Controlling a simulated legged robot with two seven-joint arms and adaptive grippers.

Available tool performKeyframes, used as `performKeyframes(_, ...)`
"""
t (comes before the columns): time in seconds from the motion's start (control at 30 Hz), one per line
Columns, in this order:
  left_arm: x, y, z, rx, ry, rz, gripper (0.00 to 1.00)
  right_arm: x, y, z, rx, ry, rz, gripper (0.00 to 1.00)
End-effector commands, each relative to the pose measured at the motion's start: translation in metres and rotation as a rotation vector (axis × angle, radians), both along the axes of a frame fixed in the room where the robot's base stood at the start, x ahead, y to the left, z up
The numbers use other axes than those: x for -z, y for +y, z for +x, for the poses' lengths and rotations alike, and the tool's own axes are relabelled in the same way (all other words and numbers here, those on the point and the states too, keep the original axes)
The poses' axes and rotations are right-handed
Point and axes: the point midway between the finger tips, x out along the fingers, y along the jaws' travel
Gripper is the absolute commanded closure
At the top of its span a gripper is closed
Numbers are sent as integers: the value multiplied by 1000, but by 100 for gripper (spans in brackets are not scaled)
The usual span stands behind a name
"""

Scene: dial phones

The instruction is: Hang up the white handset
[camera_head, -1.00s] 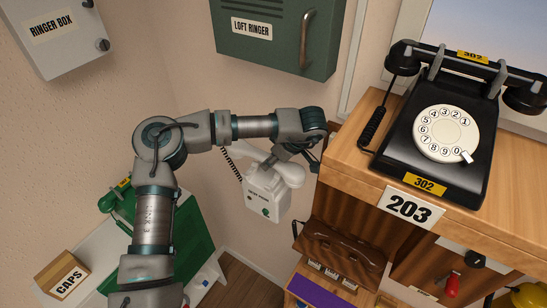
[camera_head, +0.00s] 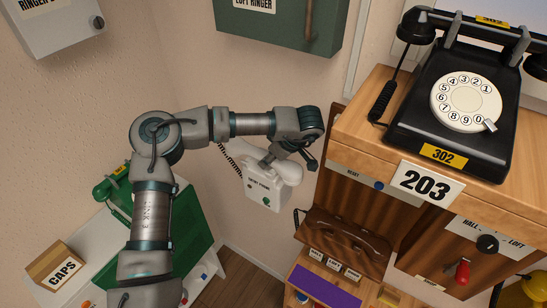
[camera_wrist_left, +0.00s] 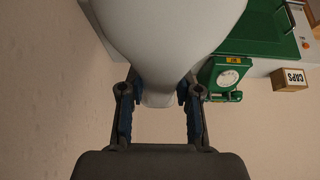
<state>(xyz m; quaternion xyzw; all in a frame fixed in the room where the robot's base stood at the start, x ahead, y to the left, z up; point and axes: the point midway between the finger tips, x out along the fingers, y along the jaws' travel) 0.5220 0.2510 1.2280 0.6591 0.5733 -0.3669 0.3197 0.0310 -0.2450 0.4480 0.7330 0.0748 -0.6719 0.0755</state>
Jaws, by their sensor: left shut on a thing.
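The white wall phone (camera_head: 266,192) hangs on the wall at the middle of the head view, with a dark coiled cord on its left. The white handset (camera_head: 290,172) lies across its top, partly hidden by my arm; I cannot tell whether it rests in the cradle. My left gripper (camera_head: 270,158) is at the handset, just above the phone. In the left wrist view, the left gripper's fingers (camera_wrist_left: 158,105) are shut on the narrow part of the handset (camera_wrist_left: 165,30), whose rounded end fills the top. My right gripper is not in view.
A black dial phone (camera_head: 455,110) stands on the wooden cabinet (camera_head: 345,135) at right. A green cabinet (camera_head: 275,25) and a grey ringer box (camera_head: 55,35) hang above. A green phone (camera_head: 117,190) and a CAPS box (camera_head: 57,268) are at lower left.

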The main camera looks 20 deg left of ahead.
Motion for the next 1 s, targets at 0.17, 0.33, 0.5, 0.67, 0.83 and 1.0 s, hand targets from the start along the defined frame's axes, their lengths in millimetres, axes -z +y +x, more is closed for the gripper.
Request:
performKeyframes(0.17,-1,-4,1,0,0,3,100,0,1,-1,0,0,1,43)
performKeyframes(0.33,-2,-8,0,0,-1,6,100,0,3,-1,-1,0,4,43)
performKeyframes(0.5,-3,-13,-1,1,-1,11,100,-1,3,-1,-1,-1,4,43)
performKeyframes(0.67,-2,-13,-1,1,-2,13,100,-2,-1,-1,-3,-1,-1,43)
performKeyframes(0.83,-1,-15,-2,1,-3,15,100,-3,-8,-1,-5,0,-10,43)
performKeyframes(1.0,-1,-15,-2,0,-4,16,100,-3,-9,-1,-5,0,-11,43)
